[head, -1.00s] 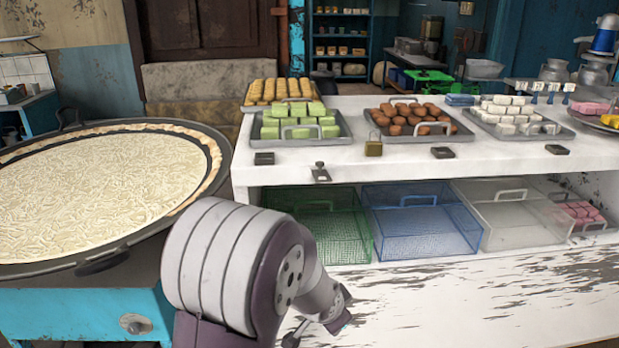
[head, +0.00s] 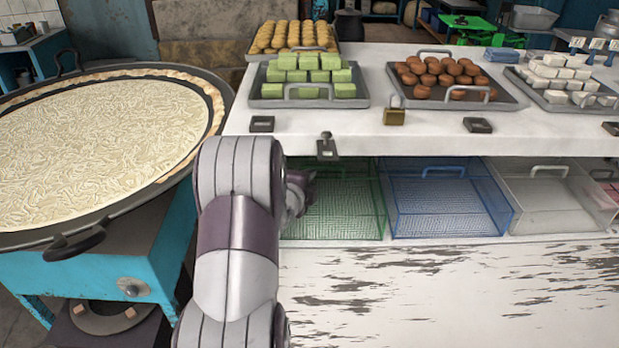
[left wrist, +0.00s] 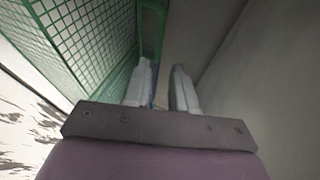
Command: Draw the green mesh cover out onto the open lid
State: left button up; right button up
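The open lid (head: 440,290) is a white panel with worn dark patches in front of the opening. My left gripper (head: 306,184) is at the cover's left side, mostly hidden behind my arm in the head view. In the left wrist view, its two fingers (left wrist: 161,85) stand apart with a visible gap. The green mesh is behind and left of the left finger; contact cannot be told. My right gripper is not in view.
A blue mesh cover (head: 440,205) and a pale one (head: 550,205) stand to the right in the opening. Trays of sweets, a padlock (head: 394,117) and a latch (head: 327,148) are above. A large pan (head: 75,165) stands left. The lid is bare.

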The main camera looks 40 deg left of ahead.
aim_at(323, 168)
pick_arm(q)
jog(key=x, duration=1.3)
jog(key=shift+d, duration=0.1)
jog(key=shift+c, duration=0.2)
grip_shut()
